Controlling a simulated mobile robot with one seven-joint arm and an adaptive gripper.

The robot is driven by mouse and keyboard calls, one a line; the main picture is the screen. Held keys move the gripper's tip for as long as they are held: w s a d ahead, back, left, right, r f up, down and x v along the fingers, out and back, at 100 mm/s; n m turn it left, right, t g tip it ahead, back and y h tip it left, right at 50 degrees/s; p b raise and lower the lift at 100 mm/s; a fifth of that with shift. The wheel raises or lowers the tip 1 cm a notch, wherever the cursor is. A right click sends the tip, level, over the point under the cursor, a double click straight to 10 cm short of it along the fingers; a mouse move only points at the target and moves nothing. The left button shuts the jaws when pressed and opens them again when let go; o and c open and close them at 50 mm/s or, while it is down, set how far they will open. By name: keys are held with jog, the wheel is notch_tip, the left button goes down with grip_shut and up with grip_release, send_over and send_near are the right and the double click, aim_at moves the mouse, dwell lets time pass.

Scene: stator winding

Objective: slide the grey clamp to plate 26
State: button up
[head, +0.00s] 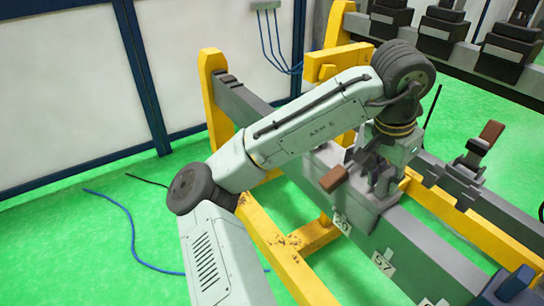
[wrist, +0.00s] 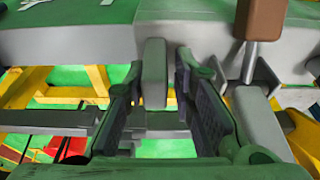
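The grey clamp (head: 372,208) sits on the near grey rail, its brown-ended lever (head: 335,178) sticking out to the left. My gripper (head: 378,172) is at the clamp, its fingers mostly hidden in the head view. In the wrist view, my gripper (wrist: 158,75) is open, with one finger on each side of an upright grey tab (wrist: 154,72). Narrow gaps show between tab and fingers. The brown lever end (wrist: 262,18) is to the right of the fingers. Plates on the rail's side read about 30 (head: 342,224) and 57 (head: 384,261); I cannot find plate 26.
A second clamp with a brown lever (head: 490,132) stands on another rail to the right. A blue part (head: 515,282) is at the near rail's lower right. Yellow frame beams (head: 285,250) stand on the green floor. Black units (head: 440,28) line the back rail.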

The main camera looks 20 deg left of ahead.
jog(key=p, duration=0.4)
send_near(331, 151)
jog(key=shift+x, duration=2.65)
jog(key=shift+w+a+r, duration=0.15)
jog(key=shift+w+a, duration=0.2)
jog(key=shift+a, duration=0.1)
jog(key=w+a+p, duration=0.1)
jog(key=w+a, duration=0.1)
jog(key=shift+a+p, duration=0.35)
jog(key=shift+a, duration=0.05)
jog(key=shift+w+a+p, duration=0.1)
jog(key=shift+w+a, duration=0.65)
jog(key=shift+a, duration=0.4)
jog(key=shift+w+a+p, duration=0.1)
jog(key=shift+w+a, duration=0.65)
jog(key=shift+a, duration=0.35)
jog(key=shift+w+a+p, duration=0.1)
jog(key=shift+w+a, duration=0.65)
jog(key=shift+a, duration=0.4)
jog(key=shift+w+a, duration=0.25)
jog(key=shift+a, duration=0.15)
jog(key=shift+s+d, duration=0.15)
jog(key=shift+d, duration=0.1)
jog(key=shift+o, duration=0.4)
